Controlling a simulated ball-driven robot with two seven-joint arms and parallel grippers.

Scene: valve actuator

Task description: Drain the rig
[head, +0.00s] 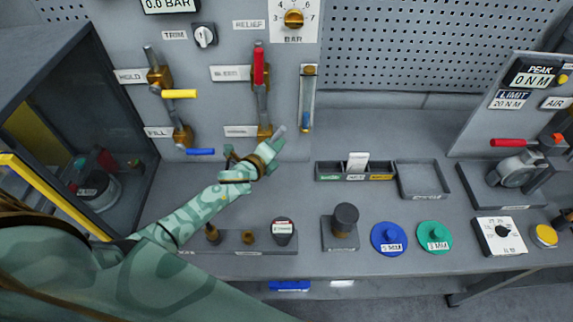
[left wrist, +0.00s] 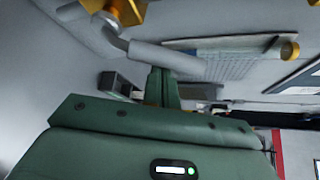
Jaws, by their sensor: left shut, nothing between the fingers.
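The rig on the back panel has brass valves. The lower right brass valve (head: 265,132) sits beside a white label (head: 241,131) too blurred to read surely. Above it is the BLEED valve with a red handle (head: 259,66) pointing up. My left gripper (head: 275,142) is just below the lower right valve, shut and empty. My right gripper is not in view.
Left of it are valves with a yellow handle (head: 179,93) and a blue handle (head: 200,152). A sight tube (head: 307,97) stands to the right. The display (head: 168,4) reads 0.0 BAR. A open-fronted cabinet (head: 60,60) is at the left. The bench holds trays and discs.

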